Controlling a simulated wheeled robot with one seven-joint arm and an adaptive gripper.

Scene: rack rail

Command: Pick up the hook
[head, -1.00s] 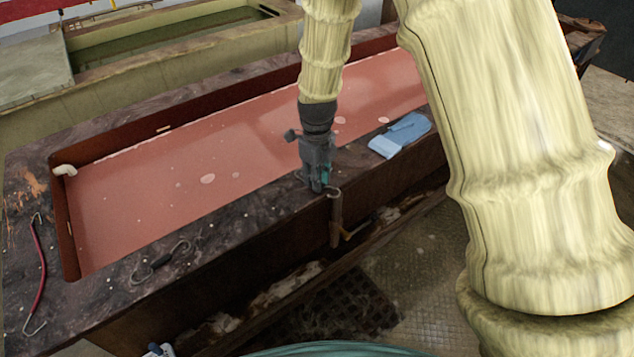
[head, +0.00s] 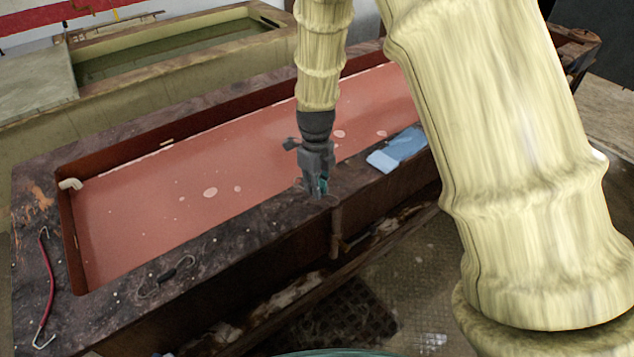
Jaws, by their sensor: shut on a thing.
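My gripper (head: 318,190) is at the near rim of the trough, pointing down, with its fingers shut on a small thin hook (head: 334,200). The hook is mostly hidden by the fingers; only a thin curved bit shows beside them at the rim edge. I cannot tell whether it is clear of the rim. A second hook with a dark middle and thin curled ends (head: 166,277) lies on the near rim to the left. A long red hook with metal bent ends (head: 48,290) lies on the left rim.
The long trough (head: 110,280) holds pinkish liquid with pale spots. A folded blue cloth (head: 398,150) lies on the near rim, right of my gripper. A vertical pipe (head: 336,232) stands below the rim. A white elbow fitting (head: 70,184) sits at the left end.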

